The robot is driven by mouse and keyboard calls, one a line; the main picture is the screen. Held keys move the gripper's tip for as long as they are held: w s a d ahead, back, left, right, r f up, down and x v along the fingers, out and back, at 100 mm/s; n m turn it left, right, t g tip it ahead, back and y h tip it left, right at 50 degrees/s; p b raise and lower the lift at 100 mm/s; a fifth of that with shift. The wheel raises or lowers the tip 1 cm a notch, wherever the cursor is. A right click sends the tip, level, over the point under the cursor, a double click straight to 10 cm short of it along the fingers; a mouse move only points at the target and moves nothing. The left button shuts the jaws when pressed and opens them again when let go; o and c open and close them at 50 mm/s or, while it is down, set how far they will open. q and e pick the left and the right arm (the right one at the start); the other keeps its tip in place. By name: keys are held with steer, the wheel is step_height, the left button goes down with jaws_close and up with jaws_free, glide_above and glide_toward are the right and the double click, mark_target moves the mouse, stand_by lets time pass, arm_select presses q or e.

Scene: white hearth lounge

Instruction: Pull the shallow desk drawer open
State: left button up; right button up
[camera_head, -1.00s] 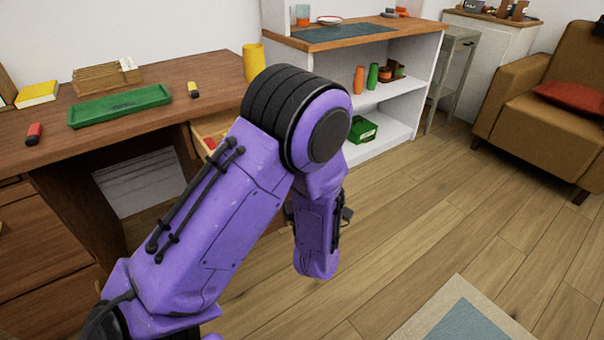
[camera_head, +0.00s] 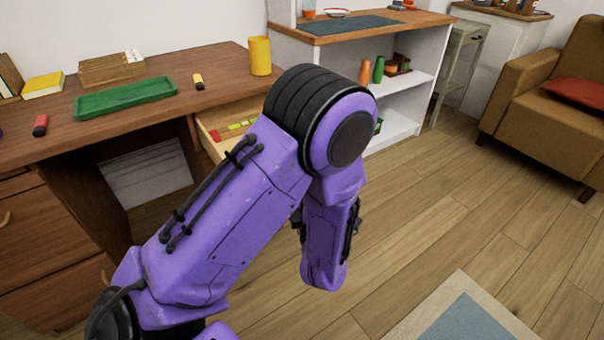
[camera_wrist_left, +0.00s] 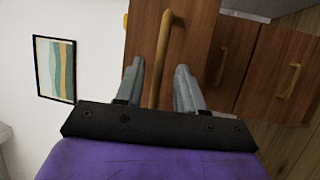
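The shallow desk drawer (camera_head: 207,137) stands partly open under the right part of the desk top in the head view, with coloured items inside. My left arm covers its right part and front. In the left wrist view, a brown drawer front (camera_wrist_left: 198,40) faces my left gripper (camera_wrist_left: 159,75). A long yellowish bar handle (camera_wrist_left: 161,60) runs between its two fingers, with a visible gap on each side. The gripper is open around the handle, and its body hides the handle's lower end. My right gripper is not in view.
The desk top (camera_head: 60,115) holds a green tray (camera_head: 125,97), a yellow cup (camera_head: 260,56) and small markers. A white shelf unit (camera_head: 398,125) stands to the right. The wooden floor (camera_head: 440,200) is clear up to a rug (camera_head: 460,315) and an armchair (camera_head: 550,95).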

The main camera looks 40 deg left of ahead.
arm_select(q)
steer(key=v, duration=0.7)
steer(key=shift+p, duration=0.3)
steer(key=shift+s, duration=0.1)
